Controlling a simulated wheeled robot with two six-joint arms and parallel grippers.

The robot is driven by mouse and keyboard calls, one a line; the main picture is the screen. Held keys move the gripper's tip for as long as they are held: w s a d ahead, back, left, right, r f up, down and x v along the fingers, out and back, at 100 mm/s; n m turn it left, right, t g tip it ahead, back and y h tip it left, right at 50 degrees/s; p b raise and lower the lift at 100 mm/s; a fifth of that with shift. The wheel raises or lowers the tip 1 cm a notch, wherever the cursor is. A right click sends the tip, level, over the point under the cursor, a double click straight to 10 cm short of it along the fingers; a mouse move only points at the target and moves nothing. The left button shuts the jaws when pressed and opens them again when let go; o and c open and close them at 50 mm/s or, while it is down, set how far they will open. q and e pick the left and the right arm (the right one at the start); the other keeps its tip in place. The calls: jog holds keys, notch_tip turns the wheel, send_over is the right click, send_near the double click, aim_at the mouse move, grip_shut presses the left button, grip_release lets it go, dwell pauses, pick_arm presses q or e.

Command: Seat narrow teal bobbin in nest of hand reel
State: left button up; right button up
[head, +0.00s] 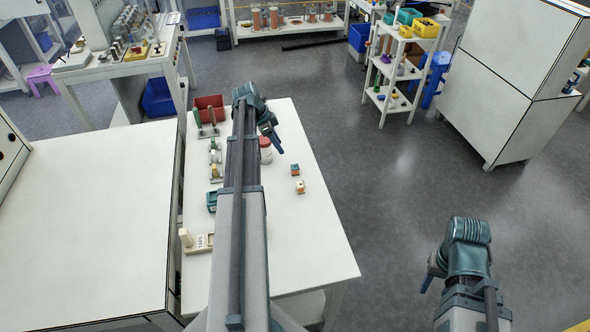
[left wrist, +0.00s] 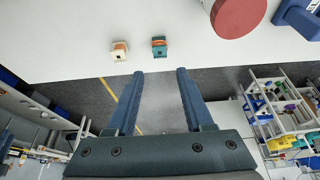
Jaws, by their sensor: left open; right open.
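A small teal bobbin with an orange band (head: 295,168) stands on the white table, right of my left arm. It also shows in the left wrist view (left wrist: 159,46), ahead of the fingertips. A similar cream and orange piece (head: 300,187) stands beside it and shows in the left wrist view (left wrist: 119,50). My left gripper (head: 277,146) is open and empty above the table's right side, apart from the bobbin. Its fingers show in the left wrist view (left wrist: 158,72). My right gripper (head: 428,284) is open, off the table over the floor. I cannot clearly identify the hand reel or its nest.
A red-lidded jar (head: 266,156) stands near my left gripper; its lid (left wrist: 237,15) is close in the left wrist view. A red bin (head: 209,103), several small devices and a cream labelled block (head: 199,243) line the table's left side. The table's front right is clear.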

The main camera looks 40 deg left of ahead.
pick_arm(q)
jog(key=b, duration=0.8)
send_over(294, 167)
jog(key=s+a, duration=0.2)
notch_tip(294, 167, down, 8)
jog(key=shift+r, duration=0.25)
jog(key=shift+w+d+f, duration=0.15)
jog(key=shift+f, duration=0.1)
jog(key=b+x, duration=0.4)
jog(key=x, duration=0.1)
jog(key=shift+w+d+f+b, duration=0.1)
jog(key=shift+f+b, duration=0.05)
jog(key=shift+b, duration=0.25)
grip_shut()
